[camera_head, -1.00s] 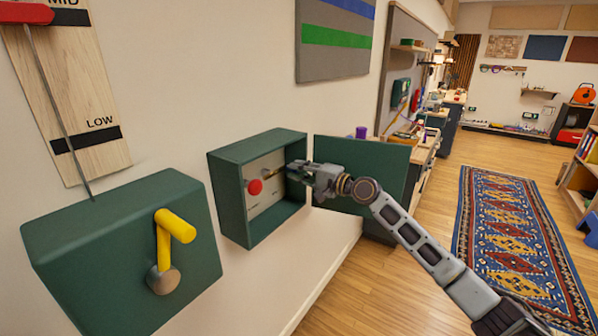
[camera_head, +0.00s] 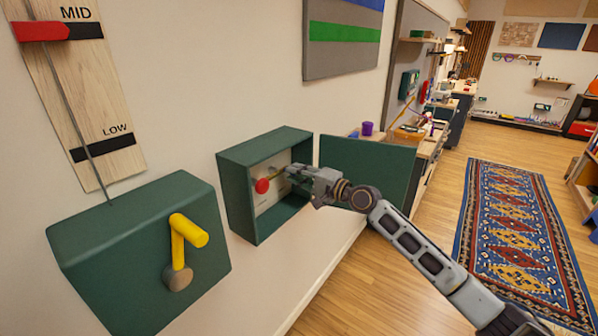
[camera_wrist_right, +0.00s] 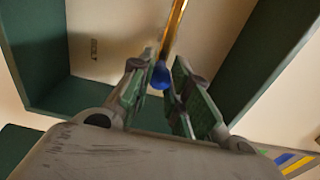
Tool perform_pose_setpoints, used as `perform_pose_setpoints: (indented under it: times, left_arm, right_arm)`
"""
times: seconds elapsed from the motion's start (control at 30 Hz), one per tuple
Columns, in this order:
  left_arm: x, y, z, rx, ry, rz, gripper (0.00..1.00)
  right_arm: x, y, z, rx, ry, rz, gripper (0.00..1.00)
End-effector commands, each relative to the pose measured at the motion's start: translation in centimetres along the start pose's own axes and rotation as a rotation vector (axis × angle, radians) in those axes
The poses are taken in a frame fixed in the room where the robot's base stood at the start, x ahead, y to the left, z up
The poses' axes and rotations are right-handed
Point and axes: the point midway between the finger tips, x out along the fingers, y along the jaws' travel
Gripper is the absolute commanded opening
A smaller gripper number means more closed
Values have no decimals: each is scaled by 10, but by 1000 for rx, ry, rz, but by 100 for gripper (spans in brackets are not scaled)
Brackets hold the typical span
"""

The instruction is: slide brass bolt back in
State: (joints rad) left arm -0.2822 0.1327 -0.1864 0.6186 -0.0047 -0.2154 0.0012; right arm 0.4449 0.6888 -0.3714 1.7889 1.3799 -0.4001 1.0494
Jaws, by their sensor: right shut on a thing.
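The brass bolt (camera_head: 277,176) is a thin rod inside the open green wall box (camera_head: 236,205). In the head view it runs between a round red knob (camera_head: 262,186) and my right gripper. In the right wrist view the bolt (camera_wrist_right: 174,30) is a golden rod ending in a blue tip (camera_wrist_right: 161,76) at the fingers. My right gripper (camera_head: 291,174) reaches into the box from the right and is shut on the bolt near that end; its fingers (camera_wrist_right: 165,92) flank the blue tip. They partly hide the bolt's end and mount. My left gripper is out of view.
The box's green door (camera_head: 365,170) stands open behind my right arm. A green housing with a yellow lever (camera_head: 187,232) sticks out of the wall at left, below a wooden scale (camera_head: 90,100). The floor (camera_head: 380,285) at right is clear, with a patterned rug (camera_head: 515,240).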

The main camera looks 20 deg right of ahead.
Motion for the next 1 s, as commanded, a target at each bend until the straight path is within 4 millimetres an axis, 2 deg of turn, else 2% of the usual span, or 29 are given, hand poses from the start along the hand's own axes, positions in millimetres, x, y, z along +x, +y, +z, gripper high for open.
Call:
perform_pose_setpoints:
  times: [0.27,0.3,0.43,0.47,1.0]
  left_arm:
    - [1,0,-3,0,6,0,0]
    - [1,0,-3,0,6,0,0]
    - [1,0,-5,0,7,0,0]
    - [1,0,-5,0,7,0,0]
    - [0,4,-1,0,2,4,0]
  right_arm:
    - [1,5,5,6,-10,7,0]
    - [1,5,6,6,-10,8,23]
    - [1,5,5,5,-9,7,40]
    - [1,4,5,5,-9,6,42]
    - [-6,3,2,4,-4,3,42]
